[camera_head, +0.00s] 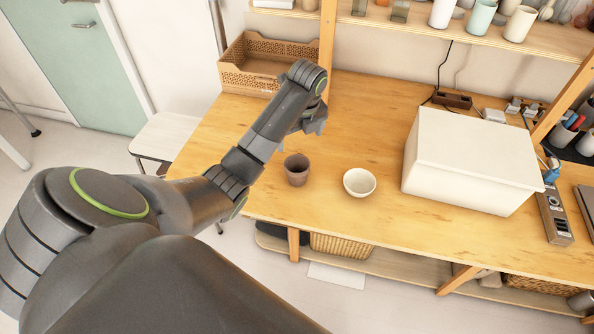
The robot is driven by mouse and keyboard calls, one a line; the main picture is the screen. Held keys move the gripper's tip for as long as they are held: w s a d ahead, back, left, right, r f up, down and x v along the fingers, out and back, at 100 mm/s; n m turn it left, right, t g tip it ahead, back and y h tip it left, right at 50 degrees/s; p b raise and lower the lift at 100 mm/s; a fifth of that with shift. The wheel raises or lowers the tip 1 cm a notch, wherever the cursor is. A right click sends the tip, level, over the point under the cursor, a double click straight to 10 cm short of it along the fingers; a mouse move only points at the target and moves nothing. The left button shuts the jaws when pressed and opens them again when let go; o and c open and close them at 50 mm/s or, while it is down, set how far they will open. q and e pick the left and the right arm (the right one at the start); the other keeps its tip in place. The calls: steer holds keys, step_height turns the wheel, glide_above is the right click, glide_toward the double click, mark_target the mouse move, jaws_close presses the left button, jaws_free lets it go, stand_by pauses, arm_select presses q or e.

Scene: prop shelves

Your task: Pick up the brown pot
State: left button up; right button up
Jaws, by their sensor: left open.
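A small brown pot (297,170) stands upright on the wooden table, left of a white bowl. My left arm comes in from the left. Its gripper (314,126) is above and behind the pot in the picture, apart from it. The gripper is open and appears empty, its fingers partly hidden by the wrist. My right gripper is not in view.
A white bowl (359,182) sits just right of the pot. A large white box (468,165) stands further right. A brown crate (247,80) is at the table's back left. Shelf posts rise at the back. The wooden table (335,217) is bare in front of the bowl.

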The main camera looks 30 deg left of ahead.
arm_select(q)
step_height(320, 180, down, 4)
steer(key=r+b, duration=0.1)
steer(key=b, duration=0.2)
steer(key=p, duration=0.2)
glide_toward(297, 167)
steer(key=shift+s+d+f, duration=0.1)
steer(key=shift+s+f, duration=0.1)
steer(key=shift+s, duration=0.25)
steer(key=shift+s+d+f, duration=0.1)
steer(key=shift+s+f, duration=0.15)
steer(key=shift+s, duration=0.2)
step_height(297, 167, down, 5)
steer(key=shift+a+f+p, duration=0.1)
steer(key=shift+a+p, duration=0.05)
steer(key=shift+p, duration=0.15)
steer(key=shift+w+f, duration=0.15)
steer(key=shift+f, duration=0.4)
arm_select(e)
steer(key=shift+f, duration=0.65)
arm_select(q)
steer(key=shift+c, duration=0.4)
steer(key=c, duration=0.9)
steer(key=shift+a, duration=0.1)
steer(key=shift+c, duration=1.1)
steer(key=shift+r, duration=0.15)
